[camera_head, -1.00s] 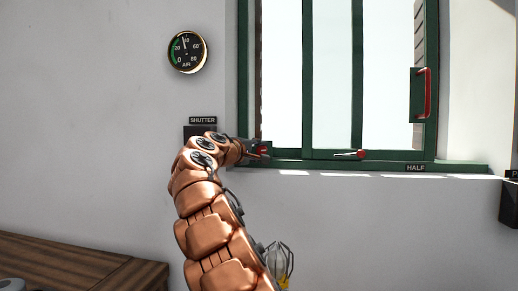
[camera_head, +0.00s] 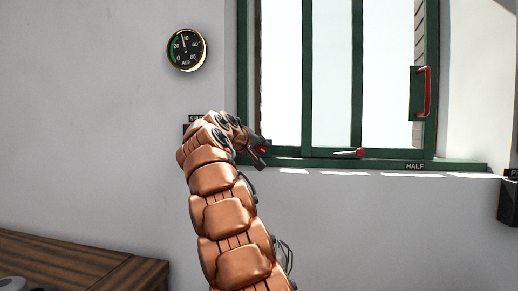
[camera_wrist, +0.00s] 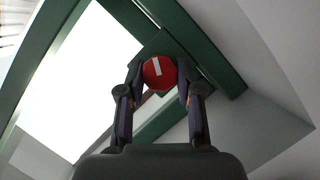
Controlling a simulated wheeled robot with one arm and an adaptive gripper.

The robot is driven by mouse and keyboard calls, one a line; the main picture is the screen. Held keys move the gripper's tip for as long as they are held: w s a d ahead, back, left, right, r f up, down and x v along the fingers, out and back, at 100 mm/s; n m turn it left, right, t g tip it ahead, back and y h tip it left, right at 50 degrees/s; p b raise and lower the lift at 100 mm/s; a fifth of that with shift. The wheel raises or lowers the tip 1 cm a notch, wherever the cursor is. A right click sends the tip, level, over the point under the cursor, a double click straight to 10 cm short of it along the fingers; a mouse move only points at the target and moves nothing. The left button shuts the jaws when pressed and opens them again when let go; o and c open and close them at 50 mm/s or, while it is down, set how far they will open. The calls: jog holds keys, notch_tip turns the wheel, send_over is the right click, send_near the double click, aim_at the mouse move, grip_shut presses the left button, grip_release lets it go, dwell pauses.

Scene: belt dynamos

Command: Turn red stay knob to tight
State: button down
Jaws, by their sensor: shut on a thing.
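The red stay knob (camera_wrist: 159,72) is a round red disc with a white bar mark, seen in the wrist view at the corner of the green window frame. My gripper (camera_wrist: 160,84) has a finger on each side of the knob and is shut on it. In the head view the knob (camera_head: 262,149) shows small and red at the window's lower left corner, with my gripper (camera_head: 256,151) around it. Much of the gripper there is dark and partly hidden by my arm. No tight marking is readable in either view.
An AIR gauge (camera_head: 187,50) hangs on the wall. A wooden table (camera_head: 80,262) stands lower left.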

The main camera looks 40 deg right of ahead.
jog(key=shift+f, duration=0.1)
dwell(0.3)
jog(key=c, duration=0.8)
grip_release()
jog(key=shift+o, duration=0.2)
jog(key=shift+a, duration=0.1)
jog(key=v, duration=1.2)
